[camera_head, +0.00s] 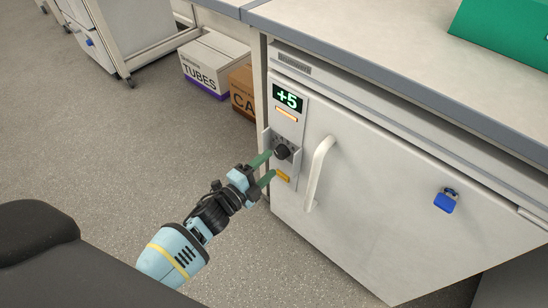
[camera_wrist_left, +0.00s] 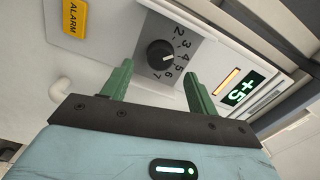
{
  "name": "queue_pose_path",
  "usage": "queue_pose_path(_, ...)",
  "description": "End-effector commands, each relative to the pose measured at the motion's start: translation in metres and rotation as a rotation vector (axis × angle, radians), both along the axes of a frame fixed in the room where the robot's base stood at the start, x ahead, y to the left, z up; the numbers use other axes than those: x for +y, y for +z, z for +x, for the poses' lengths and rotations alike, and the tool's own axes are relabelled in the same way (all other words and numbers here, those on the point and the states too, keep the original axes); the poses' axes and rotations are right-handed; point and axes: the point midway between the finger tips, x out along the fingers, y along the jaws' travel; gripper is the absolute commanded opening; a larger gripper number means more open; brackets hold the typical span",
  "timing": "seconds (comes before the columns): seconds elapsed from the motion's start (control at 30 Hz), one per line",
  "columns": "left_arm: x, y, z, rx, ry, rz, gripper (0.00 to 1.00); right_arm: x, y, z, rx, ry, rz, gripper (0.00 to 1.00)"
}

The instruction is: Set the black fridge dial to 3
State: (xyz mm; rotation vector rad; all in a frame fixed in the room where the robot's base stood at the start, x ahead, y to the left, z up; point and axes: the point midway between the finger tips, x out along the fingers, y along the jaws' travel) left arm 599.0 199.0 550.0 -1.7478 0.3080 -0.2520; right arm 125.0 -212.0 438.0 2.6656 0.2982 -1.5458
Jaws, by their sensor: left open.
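The black fridge dial (camera_head: 282,152) sits on the grey control panel at the left of the white fridge front. Contact cannot be told. My right gripper is not in view.
A green display (camera_head: 287,97) reads +5 above the dial. A yellow alarm label (camera_head: 282,175) is below it. The white door handle (camera_head: 319,172) stands out just right of the dial. A blue padlock (camera_head: 446,200) is farther right. Boxes (camera_head: 212,62) stand on the floor behind.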

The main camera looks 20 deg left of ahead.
Motion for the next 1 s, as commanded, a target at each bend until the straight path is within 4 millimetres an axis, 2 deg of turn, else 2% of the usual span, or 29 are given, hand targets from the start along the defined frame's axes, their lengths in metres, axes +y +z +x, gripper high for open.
queue_pose_path(0.1,0.006,0.001,-0.015,0.0,0.0,0.0,0.59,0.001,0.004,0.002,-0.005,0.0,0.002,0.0)
queue_pose_path(0.27,0.009,0.0,-0.025,0.0,0.0,0.001,0.59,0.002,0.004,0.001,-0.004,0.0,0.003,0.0)
queue_pose_path(0.87,0.01,-0.001,-0.028,0.005,0.001,-0.004,0.59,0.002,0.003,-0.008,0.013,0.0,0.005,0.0)
queue_pose_path(0.93,0.01,-0.007,-0.035,0.027,0.01,-0.023,0.59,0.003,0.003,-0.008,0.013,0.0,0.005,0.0)
queue_pose_path(1.0,0.011,-0.018,-0.05,0.074,0.03,-0.063,0.59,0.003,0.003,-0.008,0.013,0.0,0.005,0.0)
